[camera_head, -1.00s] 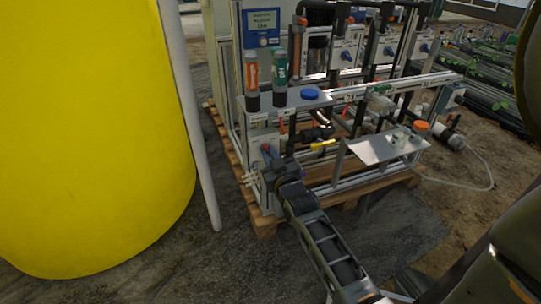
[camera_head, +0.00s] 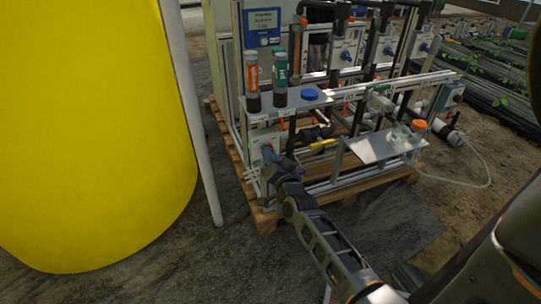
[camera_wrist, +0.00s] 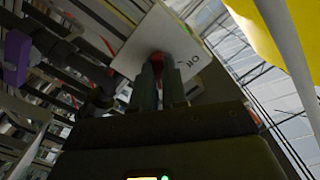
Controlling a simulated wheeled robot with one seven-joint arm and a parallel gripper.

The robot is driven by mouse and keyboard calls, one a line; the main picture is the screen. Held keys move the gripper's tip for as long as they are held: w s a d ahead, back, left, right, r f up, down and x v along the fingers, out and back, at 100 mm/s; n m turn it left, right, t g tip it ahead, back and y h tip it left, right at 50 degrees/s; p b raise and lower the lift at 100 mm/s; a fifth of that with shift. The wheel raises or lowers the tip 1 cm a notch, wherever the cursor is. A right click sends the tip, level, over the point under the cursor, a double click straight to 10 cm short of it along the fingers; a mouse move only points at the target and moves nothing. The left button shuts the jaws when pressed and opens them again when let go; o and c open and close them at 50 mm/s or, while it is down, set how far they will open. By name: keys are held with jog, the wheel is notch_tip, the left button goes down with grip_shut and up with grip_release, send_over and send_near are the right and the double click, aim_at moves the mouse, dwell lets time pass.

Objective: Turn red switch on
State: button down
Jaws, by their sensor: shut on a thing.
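In the head view my gripper (camera_head: 269,156) is against the front of a light grey box (camera_head: 258,138) at the lower left of the skid.
A yellow tank (camera_head: 90,130) and a pale upright pole (camera_head: 194,110) stand left of the skid. Orange-labelled (camera_head: 252,82) and teal-labelled (camera_head: 280,80) bottles stand on a shelf above the box. A yellow-handled part (camera_head: 322,144) lies to the right. The floor in front is clear.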

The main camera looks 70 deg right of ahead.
jog(key=shift+m, duration=0.9)
jog(key=c, duration=1.2)
grip_release()
jog(key=shift+o, duration=0.2)
jog(key=p+v, duration=0.2)
jog(key=v, duration=0.6)
